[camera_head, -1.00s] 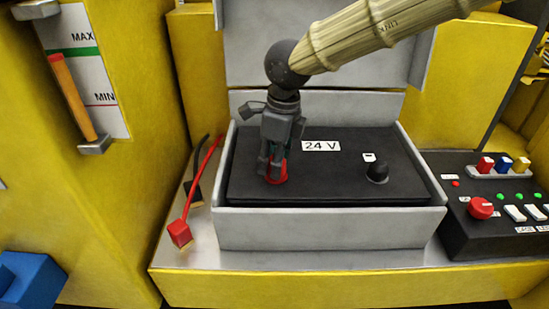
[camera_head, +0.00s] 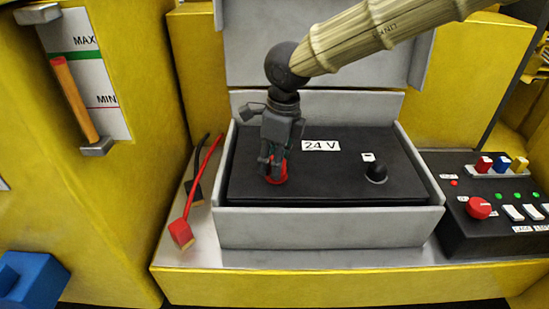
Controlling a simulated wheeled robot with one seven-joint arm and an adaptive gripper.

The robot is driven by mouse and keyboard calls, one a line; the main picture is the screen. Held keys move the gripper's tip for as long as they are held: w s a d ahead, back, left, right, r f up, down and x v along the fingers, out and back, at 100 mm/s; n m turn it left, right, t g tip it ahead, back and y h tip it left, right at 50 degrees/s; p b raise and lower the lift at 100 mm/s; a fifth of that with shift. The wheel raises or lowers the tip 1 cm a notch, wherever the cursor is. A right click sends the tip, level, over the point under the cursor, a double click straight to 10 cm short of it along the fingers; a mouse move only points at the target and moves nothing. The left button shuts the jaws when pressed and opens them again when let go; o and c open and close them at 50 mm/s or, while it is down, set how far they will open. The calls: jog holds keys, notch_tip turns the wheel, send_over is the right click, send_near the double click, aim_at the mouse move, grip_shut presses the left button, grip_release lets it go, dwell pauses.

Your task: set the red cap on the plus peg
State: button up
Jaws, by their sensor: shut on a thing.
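The red cap (camera_head: 281,177) is at the left side of the black battery top, low between my gripper's fingertips. My gripper (camera_head: 272,170) points down and is shut on the red cap. The cap's lower edge is at the battery surface; the fingers partly hide it. The peg under it is hidden, so I cannot tell how the cap sits. The black battery (camera_head: 325,185), labelled 24 V, lies in a grey tray (camera_head: 330,232). A black cap (camera_head: 376,172) stands on the right side of the battery.
A red cable with a red end block (camera_head: 181,233) and a black cable (camera_head: 194,190) lie left of the tray. A control box (camera_head: 480,240) with a red knob stands at right. A grey lid (camera_head: 250,60) rises behind. A blue block (camera_head: 35,280) is at lower left.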

jog(key=shift+f, duration=0.85)
dwell(1.0)
jog(key=o, duration=1.1)
jog(key=shift+r, duration=0.15)
jog(key=r, duration=0.4)
jog(key=d+r, duration=0.1)
jog(key=r, duration=0.6)
jog(key=shift+s+d+r, duration=0.2)
jog(key=shift+r, duration=0.1)
